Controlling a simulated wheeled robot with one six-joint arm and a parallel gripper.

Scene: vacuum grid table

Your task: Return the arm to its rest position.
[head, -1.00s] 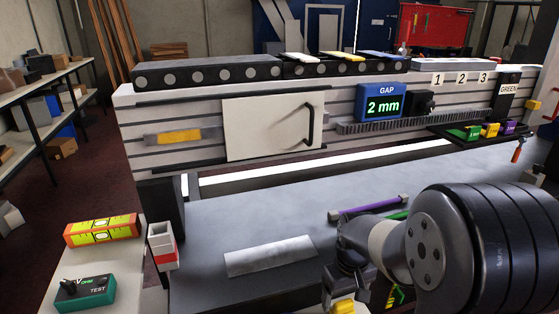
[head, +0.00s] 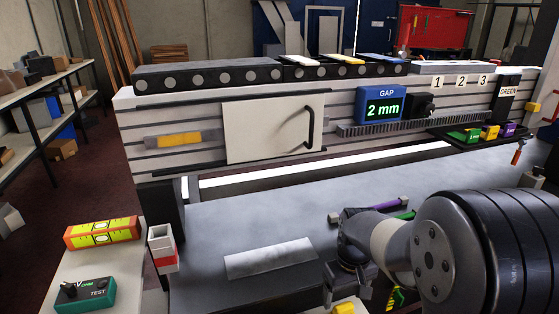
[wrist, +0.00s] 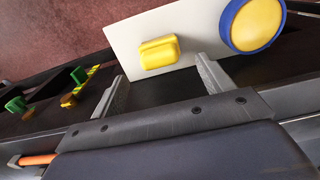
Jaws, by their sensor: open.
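My gripper (head: 345,296) is at the lower middle of the head view, at the end of my dark arm. Its two fingers are apart with nothing between them. A yellow block (head: 343,308) shows just below the fingers at the bottom edge. In the wrist view, my gripper (wrist: 160,78) has its fingers spread, and the yellow block (wrist: 159,52) sits on a white plate (wrist: 122,38) beyond the fingertips, apart from them. A round blue and yellow part (wrist: 252,24) is beside the block.
A purple rod (head: 388,204) and a green rod (head: 405,215) lie behind my wrist, partly hidden. A grey metal strip (head: 268,259) lies on the bench (head: 230,215) to the left. The slotted machine beam (head: 345,145) with its GAP display (head: 381,105) stands behind. The bench's left part is mostly clear.

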